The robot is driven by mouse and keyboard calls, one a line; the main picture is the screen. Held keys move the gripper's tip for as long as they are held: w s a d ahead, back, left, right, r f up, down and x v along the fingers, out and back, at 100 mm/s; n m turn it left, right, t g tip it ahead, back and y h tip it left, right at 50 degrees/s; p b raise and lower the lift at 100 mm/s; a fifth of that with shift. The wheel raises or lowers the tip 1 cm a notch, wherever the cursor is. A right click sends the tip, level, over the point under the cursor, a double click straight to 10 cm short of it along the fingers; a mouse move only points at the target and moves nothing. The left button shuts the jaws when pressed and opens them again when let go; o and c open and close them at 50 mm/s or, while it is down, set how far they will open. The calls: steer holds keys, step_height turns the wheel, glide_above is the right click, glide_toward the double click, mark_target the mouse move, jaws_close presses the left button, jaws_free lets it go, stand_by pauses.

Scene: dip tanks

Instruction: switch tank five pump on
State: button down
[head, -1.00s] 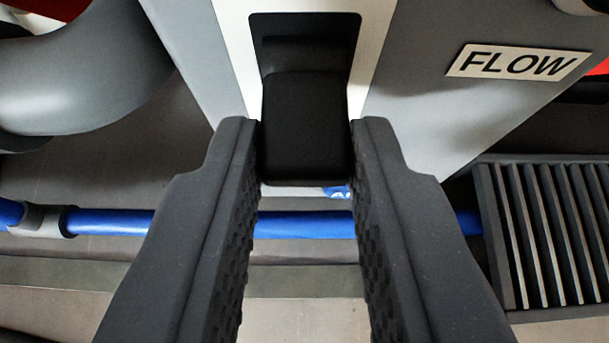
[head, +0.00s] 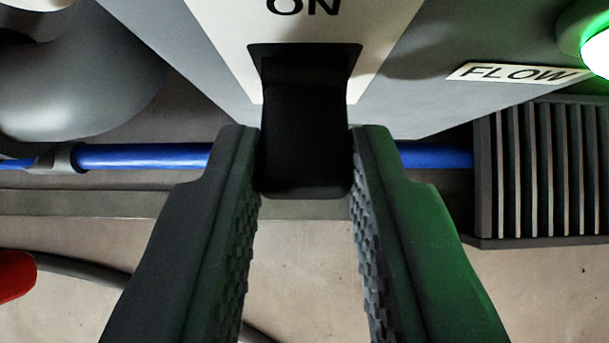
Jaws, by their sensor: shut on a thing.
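A black switch lever (head: 305,135) sticks out of a dark slot in a white plate (head: 228,55) on the front of a grey box. The word ON is printed on the plate above the slot. My gripper (head: 306,160) is shut on the lever, with one finger against each side of it. A lamp (head: 598,45) at the upper right glows green, and green light falls on my right finger. A FLOW label (head: 518,74) is on the grey box. No tank number shows.
A blue pipe (head: 145,156) runs across behind my gripper. A dark ribbed unit (head: 545,175) stands at the right. A large grey pipe (head: 75,80) bends at the upper left. A red object (head: 14,275) and dark hose lie at the lower left.

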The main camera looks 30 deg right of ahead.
steer(key=shift+w+a+r, duration=0.15)
steer(key=shift+w, duration=0.2)
steer(key=c, duration=1.2)
jaws_free()
steer(key=shift+c, duration=0.2)
steer(key=shift+s, duration=0.15)
steer(key=p+v, duration=0.3)
steer(key=v, duration=1)
steer(key=shift+s, duration=0.3)
steer(key=shift+a+r, duration=0.1)
